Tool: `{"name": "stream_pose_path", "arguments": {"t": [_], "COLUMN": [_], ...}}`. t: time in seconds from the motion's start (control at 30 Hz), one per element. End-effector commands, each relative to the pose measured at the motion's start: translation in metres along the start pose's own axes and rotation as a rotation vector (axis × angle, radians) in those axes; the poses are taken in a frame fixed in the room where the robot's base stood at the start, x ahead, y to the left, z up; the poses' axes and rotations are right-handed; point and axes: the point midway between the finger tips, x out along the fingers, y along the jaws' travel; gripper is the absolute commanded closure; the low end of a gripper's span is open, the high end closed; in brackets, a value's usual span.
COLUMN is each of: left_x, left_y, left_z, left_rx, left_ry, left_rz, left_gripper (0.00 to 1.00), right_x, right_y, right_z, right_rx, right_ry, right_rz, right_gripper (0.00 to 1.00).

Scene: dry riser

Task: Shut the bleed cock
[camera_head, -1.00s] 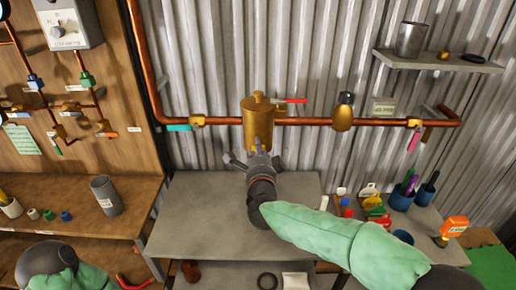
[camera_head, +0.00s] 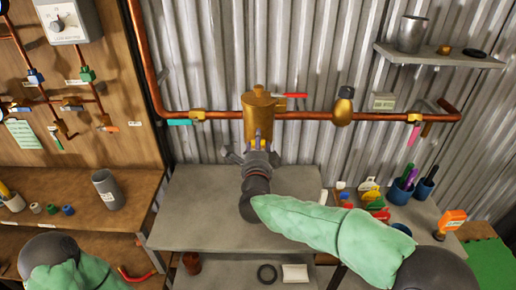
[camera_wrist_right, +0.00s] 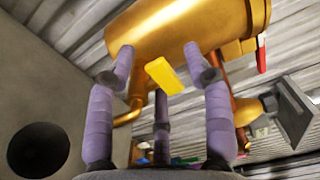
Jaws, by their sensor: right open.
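A brass vessel (camera_head: 257,103) hangs on the copper pipe along the corrugated wall. In the right wrist view the vessel (camera_wrist_right: 180,28) fills the top, with a short yellow lever (camera_wrist_right: 165,76) below it, which I take to be the bleed cock's handle. My right gripper (camera_head: 258,138) is just below and in front of the vessel. In the right wrist view its purple fingers (camera_wrist_right: 158,58) are spread on either side of the yellow lever, with no clear contact. The head view hides the lever behind the gripper. My left gripper is out of view.
A red lever (camera_head: 290,95) sits right of the vessel, a teal lever (camera_head: 180,122) left, and a pink lever (camera_head: 414,135) far right. The grey bench (camera_head: 200,215) below is largely bare, with tags and blue cups (camera_head: 400,192) at its right.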

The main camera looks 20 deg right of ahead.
Motion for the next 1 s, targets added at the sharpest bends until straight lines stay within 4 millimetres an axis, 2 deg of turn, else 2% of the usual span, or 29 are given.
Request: {"name": "stream_pose_path", "arguments": {"t": [0.17,0.6,0.8,1.0], "left_x": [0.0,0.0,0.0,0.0], "left_y": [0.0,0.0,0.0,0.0], "left_z": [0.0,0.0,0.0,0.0], "left_rx": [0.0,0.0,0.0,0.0], "left_ry": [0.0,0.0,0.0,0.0], "left_rz": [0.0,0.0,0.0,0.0], "left_gripper": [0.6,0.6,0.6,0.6], "right_x": [-0.017,-0.098,-0.116,-0.119], "right_y": [-0.001,-0.001,0.0,0.001], "right_z": [0.001,0.001,0.0,0.0], "right_rx": [0.001,0.002,0.0,-0.001], "right_ry": [-0.003,-0.003,-0.001,0.0], "right_rz": [-0.001,-0.002,0.0,0.0], "right_gripper": [0.48,0.48,0.48,0.48]}}
